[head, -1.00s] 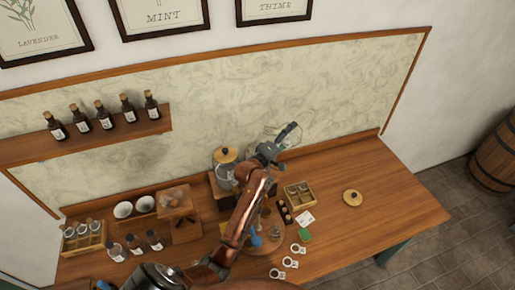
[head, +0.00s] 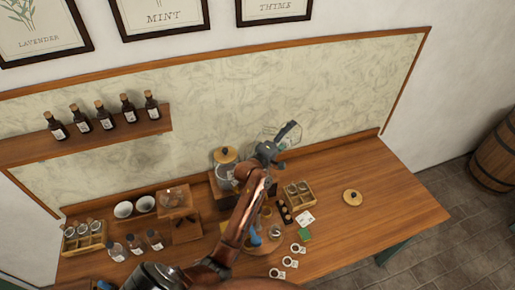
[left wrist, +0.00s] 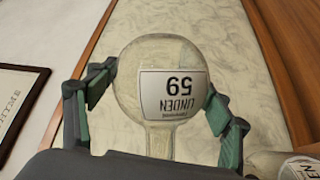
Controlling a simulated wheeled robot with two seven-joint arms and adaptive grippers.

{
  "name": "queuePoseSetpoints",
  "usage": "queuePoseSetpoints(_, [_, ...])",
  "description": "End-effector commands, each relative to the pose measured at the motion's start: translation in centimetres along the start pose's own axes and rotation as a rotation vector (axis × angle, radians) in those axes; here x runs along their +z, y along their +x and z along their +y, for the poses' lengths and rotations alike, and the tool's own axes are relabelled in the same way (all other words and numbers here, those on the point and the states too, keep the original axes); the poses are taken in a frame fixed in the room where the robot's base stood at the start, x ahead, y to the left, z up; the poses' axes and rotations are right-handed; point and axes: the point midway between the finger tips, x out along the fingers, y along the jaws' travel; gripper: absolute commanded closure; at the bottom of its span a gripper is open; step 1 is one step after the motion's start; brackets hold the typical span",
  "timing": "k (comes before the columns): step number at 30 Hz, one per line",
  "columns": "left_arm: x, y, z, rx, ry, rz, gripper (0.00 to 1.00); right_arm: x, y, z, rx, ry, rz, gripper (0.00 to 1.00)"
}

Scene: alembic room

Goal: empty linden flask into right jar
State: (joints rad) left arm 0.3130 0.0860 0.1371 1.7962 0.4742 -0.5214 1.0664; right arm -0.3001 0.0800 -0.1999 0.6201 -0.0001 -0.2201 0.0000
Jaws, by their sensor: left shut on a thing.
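My left gripper (head: 285,142) is above the back of the workbench, shut on the linden flask (left wrist: 165,85). The flask is clear glass with a round bulb and a narrower neck. In the head view the flask (head: 270,132) is faint behind the gripper. A glass jar (head: 224,168) with a wooden lid stands left of my forearm. The right jar is not clear in the head view; my arm covers that area. My right gripper is out of view.
A loose round wooden lid (head: 352,198) lies on the bench at right, with clear wood around it. A wooden box of small jars (head: 298,193) stands right of my arm. Several labelled rings lie at the front. A bottle shelf (head: 90,137) is at left.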

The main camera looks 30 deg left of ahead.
Motion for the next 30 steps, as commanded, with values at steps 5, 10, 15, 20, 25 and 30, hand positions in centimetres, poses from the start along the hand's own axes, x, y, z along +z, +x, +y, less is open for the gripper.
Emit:
queuePoseSetpoints(5, [-0.02, 0.01, 0.13, 0.002, 0.0, 0.0, 0.61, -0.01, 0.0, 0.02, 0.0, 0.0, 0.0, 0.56])
queuePoseSetpoints(10, [-0.04, 0.01, 0.17, 0.004, -0.003, 0.001, 0.61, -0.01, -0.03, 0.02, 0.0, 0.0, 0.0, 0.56])
queuePoseSetpoints(15, [-0.09, 0.0, 0.3, 0.008, -0.015, 0.002, 0.61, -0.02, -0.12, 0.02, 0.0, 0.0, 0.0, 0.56])
queuePoseSetpoints(20, [-0.16, -0.01, 0.44, 0.013, -0.028, 0.003, 0.61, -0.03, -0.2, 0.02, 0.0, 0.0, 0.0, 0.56])
queuePoseSetpoints(25, [-0.24, -0.03, 0.57, 0.017, -0.041, 0.005, 0.61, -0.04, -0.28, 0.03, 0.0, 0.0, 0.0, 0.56])
queuePoseSetpoints(30, [-0.33, -0.04, 0.71, 0.022, -0.054, 0.006, 0.61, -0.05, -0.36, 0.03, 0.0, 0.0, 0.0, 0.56])
